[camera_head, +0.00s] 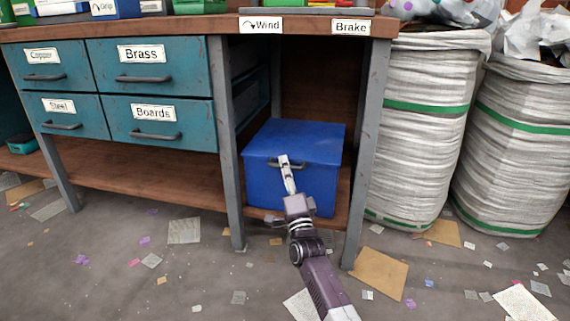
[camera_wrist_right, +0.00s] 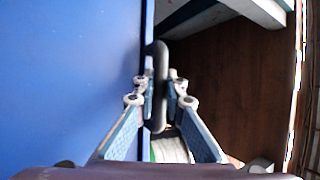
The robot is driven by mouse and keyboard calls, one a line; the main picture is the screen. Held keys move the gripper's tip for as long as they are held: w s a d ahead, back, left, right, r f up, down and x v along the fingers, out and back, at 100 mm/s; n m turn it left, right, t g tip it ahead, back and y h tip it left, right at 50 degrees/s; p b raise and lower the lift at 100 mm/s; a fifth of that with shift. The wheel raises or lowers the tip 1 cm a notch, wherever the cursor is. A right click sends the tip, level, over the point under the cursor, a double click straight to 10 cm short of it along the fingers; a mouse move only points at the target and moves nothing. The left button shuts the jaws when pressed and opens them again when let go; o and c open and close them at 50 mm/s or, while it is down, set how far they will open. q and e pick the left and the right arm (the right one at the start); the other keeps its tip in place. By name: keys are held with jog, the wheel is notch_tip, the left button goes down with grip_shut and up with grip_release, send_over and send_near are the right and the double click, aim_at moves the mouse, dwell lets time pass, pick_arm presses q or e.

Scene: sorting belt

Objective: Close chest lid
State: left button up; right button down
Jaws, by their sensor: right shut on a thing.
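The blue chest (camera_head: 265,182) stands on the low shelf under the bench. Its blue lid (camera_head: 300,138) lies down over the box, and I see no clear gap at the front edge. A dark handle (camera_head: 273,164) sits on the chest's front near the lid edge. My right gripper (camera_head: 284,161) reaches it from the front and is shut on the handle. In the right wrist view the handle (camera_wrist_right: 161,75) lies between the two fingers of the right gripper (camera_wrist_right: 160,88), with a blue chest face (camera_wrist_right: 70,80) on the left. My left gripper is not in view.
A grey bench leg (camera_head: 225,150) stands left of the chest and another (camera_head: 369,150) right of it. Teal drawers (camera_head: 155,100) are at the left. White bags (camera_head: 425,120) stand at the right. Paper scraps lie on the floor.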

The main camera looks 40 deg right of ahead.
jog(key=shift+a+f, duration=0.1)
jog(key=shift+f, duration=0.3)
jog(key=c, duration=2.2)
grip_release()
jog(key=shift+c, duration=0.2)
jog(key=shift+r, duration=0.3)
notch_tip(320, 180, up, 10)
jog(key=shift+f, duration=0.15)
